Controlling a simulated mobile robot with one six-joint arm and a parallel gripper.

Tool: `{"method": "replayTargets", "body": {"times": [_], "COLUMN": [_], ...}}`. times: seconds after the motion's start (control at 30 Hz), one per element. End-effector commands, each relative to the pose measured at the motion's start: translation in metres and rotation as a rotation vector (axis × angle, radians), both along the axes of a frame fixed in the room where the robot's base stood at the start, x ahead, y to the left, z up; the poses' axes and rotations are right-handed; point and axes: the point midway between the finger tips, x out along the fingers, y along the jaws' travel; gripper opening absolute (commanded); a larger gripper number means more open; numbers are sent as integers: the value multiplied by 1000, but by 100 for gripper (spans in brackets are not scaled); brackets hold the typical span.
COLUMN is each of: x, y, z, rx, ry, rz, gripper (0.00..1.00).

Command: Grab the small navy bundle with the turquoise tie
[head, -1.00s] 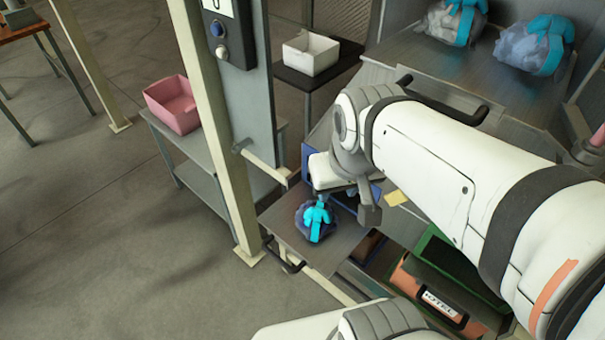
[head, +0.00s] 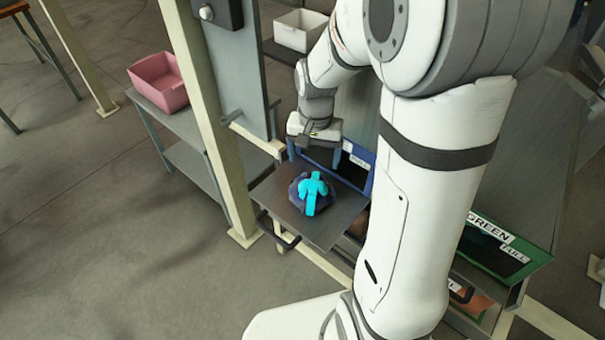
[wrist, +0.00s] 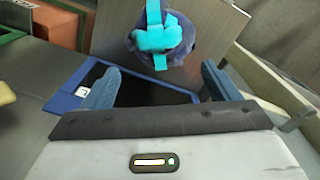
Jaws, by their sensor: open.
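The small navy bundle (head: 298,190) with its turquoise tie (head: 313,191) sits on a grey metal shelf plate (head: 337,228). My gripper (head: 318,160) is just behind and above the bundle in the head view, over the blue-edged bin. In the wrist view the bundle (wrist: 183,50) with its turquoise tie (wrist: 157,38) is at the top middle, beyond the fingertips. The two blue fingers of my gripper (wrist: 158,84) are wide apart with nothing between them. The bundle is apart from both fingers.
A blue bin (head: 359,163) lies behind the plate and a green bin (head: 535,262) at the right. A cream post (head: 200,110) stands left of the plate. A pink tub (head: 158,82) and a white tub (head: 300,30) stand on side tables.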

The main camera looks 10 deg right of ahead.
Motion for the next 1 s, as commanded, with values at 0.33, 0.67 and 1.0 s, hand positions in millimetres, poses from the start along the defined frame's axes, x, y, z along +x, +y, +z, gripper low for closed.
{"method": "replayTargets", "body": {"times": [0.33,0.67,1.0], "x": [-1,-3,-3], "y": [-1,-2,-2], "z": [-38,-79,-80], "rx": [0,0,0], "ry": [8,5,3], "rz": [-6,-5,-4], "gripper": [82,82,74]}}
